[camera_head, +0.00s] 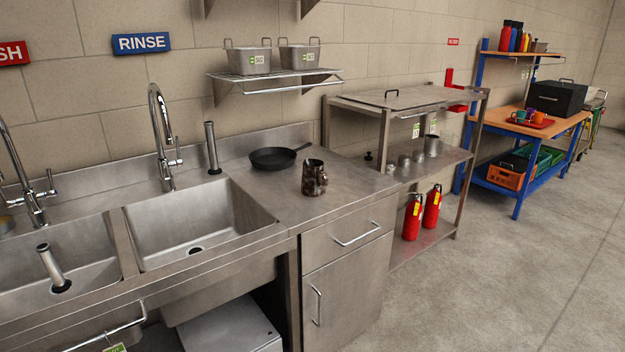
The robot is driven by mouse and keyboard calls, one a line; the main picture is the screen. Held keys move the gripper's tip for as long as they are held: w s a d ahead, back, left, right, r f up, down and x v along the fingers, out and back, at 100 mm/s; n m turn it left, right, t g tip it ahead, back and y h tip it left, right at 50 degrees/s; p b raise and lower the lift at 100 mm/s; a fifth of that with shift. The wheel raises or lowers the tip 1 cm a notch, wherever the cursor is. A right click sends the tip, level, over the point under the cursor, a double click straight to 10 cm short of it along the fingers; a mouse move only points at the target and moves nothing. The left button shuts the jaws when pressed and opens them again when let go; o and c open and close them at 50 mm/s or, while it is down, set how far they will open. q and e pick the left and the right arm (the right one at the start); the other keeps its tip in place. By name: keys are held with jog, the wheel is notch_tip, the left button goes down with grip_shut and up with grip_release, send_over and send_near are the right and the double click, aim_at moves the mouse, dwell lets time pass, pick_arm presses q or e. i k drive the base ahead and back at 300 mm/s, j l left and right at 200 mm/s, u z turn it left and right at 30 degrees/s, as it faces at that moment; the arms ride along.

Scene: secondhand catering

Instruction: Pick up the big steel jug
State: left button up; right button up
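Several steel vessels stand in a row on the middle shelf of the steel rack, to the right of the sink counter. The biggest steel jug (432,146) is at the right end of that row, upright, near the shelf's back. Smaller steel vessels (404,160) stand to its left. A dark, mottled, shiny jug with a handle (314,179) stands upright on the counter; I cannot tell if it is steel. Neither of my grippers is in view.
A black frying pan (274,158) lies on the counter beside the sink (190,222). Red extinguishers (412,217) stand on the rack's lower shelf. The rack's top (400,98) overhangs the vessels. A blue-framed bench (535,130) stands beyond. The floor (490,270) at right is clear.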

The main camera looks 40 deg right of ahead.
aim_at(314, 181)
jog(key=i+l+z, duration=0.1)
jog(key=z, duration=0.3)
jog(key=i+z, duration=0.1)
jog(key=z, duration=0.35)
jog(key=i+z, duration=0.1)
jog(key=z, duration=0.3)
